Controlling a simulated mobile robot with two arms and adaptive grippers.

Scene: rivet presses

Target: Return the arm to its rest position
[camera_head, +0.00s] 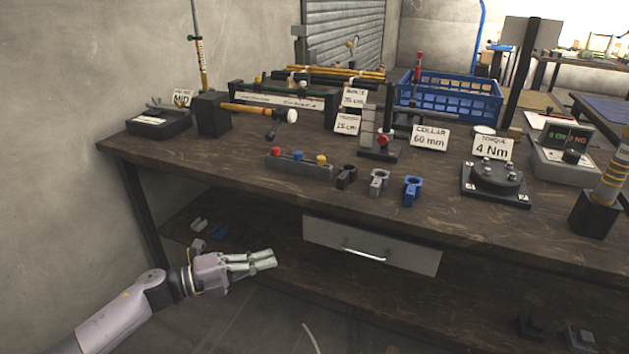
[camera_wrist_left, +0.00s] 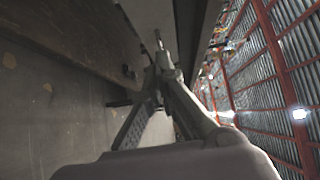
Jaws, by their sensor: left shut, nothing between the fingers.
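My left gripper (camera_head: 262,262) comes in from the lower left in the head view. It is shut and empty, in front of the workbench (camera_head: 230,165) and below its top, left of the drawer (camera_head: 370,246). The gripper points right and appears clear of the bench, though the exact gap is hard to tell. In the left wrist view the gripper's fingers (camera_wrist_left: 158,75) show with nothing held between them. My right gripper is not in view.
The bench top holds a row of clamps with a blue one (camera_head: 412,190), a tray with coloured knobs (camera_head: 300,163), a hammer (camera_head: 262,112), a blue crate (camera_head: 450,97) and a torque fixture (camera_head: 496,182). Small parts (camera_head: 199,225) lie on the lower shelf. Floor in front is open.

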